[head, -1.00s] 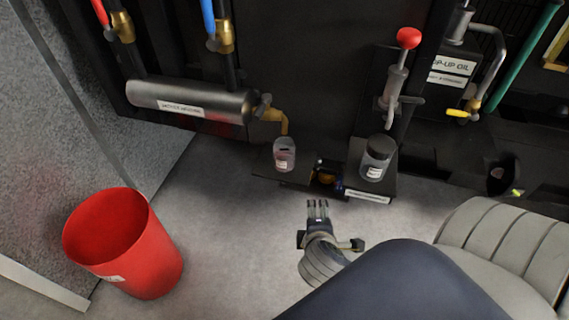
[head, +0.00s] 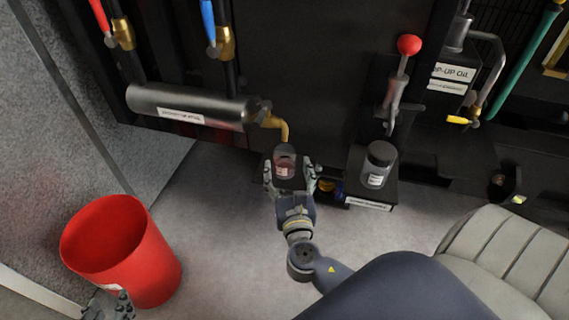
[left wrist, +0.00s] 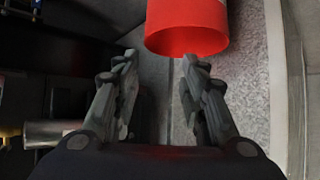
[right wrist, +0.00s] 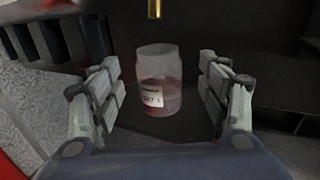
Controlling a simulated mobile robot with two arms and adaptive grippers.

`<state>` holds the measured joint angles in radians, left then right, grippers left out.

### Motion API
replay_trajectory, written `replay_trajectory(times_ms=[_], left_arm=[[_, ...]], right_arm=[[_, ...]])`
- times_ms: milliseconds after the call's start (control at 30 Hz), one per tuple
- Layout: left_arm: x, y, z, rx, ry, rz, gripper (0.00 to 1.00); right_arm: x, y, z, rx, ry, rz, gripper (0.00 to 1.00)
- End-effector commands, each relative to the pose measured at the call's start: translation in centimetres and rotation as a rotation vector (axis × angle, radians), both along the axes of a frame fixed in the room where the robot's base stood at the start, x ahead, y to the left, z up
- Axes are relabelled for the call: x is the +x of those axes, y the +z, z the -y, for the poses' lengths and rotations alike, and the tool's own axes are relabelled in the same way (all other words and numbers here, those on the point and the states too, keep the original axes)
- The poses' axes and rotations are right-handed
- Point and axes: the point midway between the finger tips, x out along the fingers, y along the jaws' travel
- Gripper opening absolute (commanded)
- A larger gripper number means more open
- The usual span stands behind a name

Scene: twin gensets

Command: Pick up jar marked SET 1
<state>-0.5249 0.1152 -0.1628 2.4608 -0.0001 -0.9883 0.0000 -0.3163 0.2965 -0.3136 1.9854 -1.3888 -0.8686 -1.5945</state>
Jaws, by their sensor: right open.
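The jar marked SET 1 (head: 284,160) is clear with reddish liquid low inside and a white label. It stands upright on a small dark shelf below a brass spout. My right gripper (head: 291,172) is open with its fingers on either side of the jar. In the right wrist view the jar (right wrist: 159,80) stands between the open fingers (right wrist: 162,95), with gaps on both sides. My left gripper (head: 108,306) is at the bottom left of the head view, by the bucket. In the left wrist view its fingers (left wrist: 163,85) are apart and empty.
A second, dark-lidded jar (head: 378,165) stands on a shelf to the right, below a red-knobbed pump (head: 401,85). The brass spout (head: 279,124) hangs just above the SET 1 jar. A red bucket (head: 121,250) stands on the floor at left.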

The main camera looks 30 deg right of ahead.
Motion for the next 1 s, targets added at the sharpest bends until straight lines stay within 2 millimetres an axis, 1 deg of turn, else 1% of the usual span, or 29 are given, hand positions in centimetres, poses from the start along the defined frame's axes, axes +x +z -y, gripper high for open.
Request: replay_trajectory(times_ms=[167, 267, 400, 500, 600, 700, 900, 967, 1000], left_arm=[[0.6, 0.6, 0.3, -0.010, -0.003, 0.043, 0.39], [1.5, 1.5, 0.7, -0.025, -0.008, 0.105, 0.39], [2.8, 3.4, 1.3, -0.050, -0.016, 0.212, 0.39], [3.4, 4.5, 1.6, -0.064, -0.019, 0.273, 0.39], [3.8, 5.3, 1.8, -0.073, -0.021, 0.312, 0.39], [3.9, 5.7, 1.8, -0.077, -0.022, 0.329, 0.39], [3.9, 5.8, 1.8, -0.078, -0.022, 0.330, 0.39], [3.9, 5.8, 1.8, -0.078, -0.022, 0.330, 0.39], [3.9, 5.7, 1.8, -0.078, -0.022, 0.330, 0.39]], right_arm=[[0.8, -0.1, 0.4, 0.001, 0.000, 0.000, 0.69], [1.7, -0.2, 0.8, 0.000, -0.001, 0.003, 0.69], [3.0, -0.4, 1.4, 0.001, -0.002, 0.003, 0.69], [4.1, -0.4, 1.9, 0.000, -0.001, 0.002, 0.69], [4.8, -0.3, 2.2, 0.001, -0.001, 0.002, 0.69], [5.1, -0.3, 2.3, 0.002, 0.000, 0.000, 0.69], [5.1, -0.3, 2.4, 0.003, -0.001, -0.001, 0.69], [5.1, -0.3, 2.4, 0.003, -0.001, -0.001, 0.56], [5.1, -0.3, 2.4, 0.003, -0.001, -0.001, 0.47]])
